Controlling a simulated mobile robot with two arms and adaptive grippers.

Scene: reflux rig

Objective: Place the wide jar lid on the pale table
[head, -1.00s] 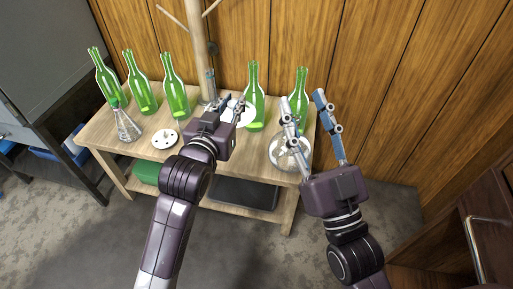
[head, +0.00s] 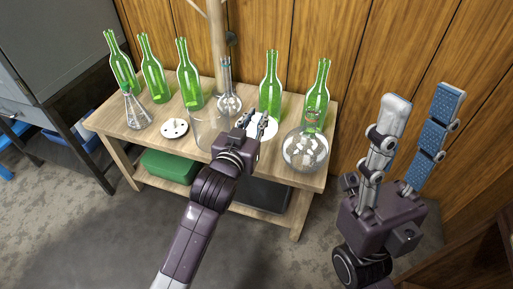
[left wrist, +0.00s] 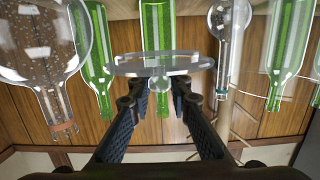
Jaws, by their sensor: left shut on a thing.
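The wide jar lid (left wrist: 165,64) is a clear glass disc with a round knob in the left wrist view. My left gripper (head: 256,122) is shut on its knob; the fingers also show in the left wrist view (left wrist: 160,95). In the head view the lid is hard to make out against the white disc behind the fingers. The pale table (head: 152,142) is a light wooden bench. My left gripper is over its front middle; I cannot tell the height. My right gripper (head: 415,135) is open and empty, to the right of the table.
Several green bottles (head: 187,80) line the back. A conical flask (head: 136,112), a holed white disc (head: 174,129), a clear jar (head: 207,128), a round flask (head: 229,102) and a large round flask (head: 305,150) stand forward. A wooden post (head: 217,45) rises behind.

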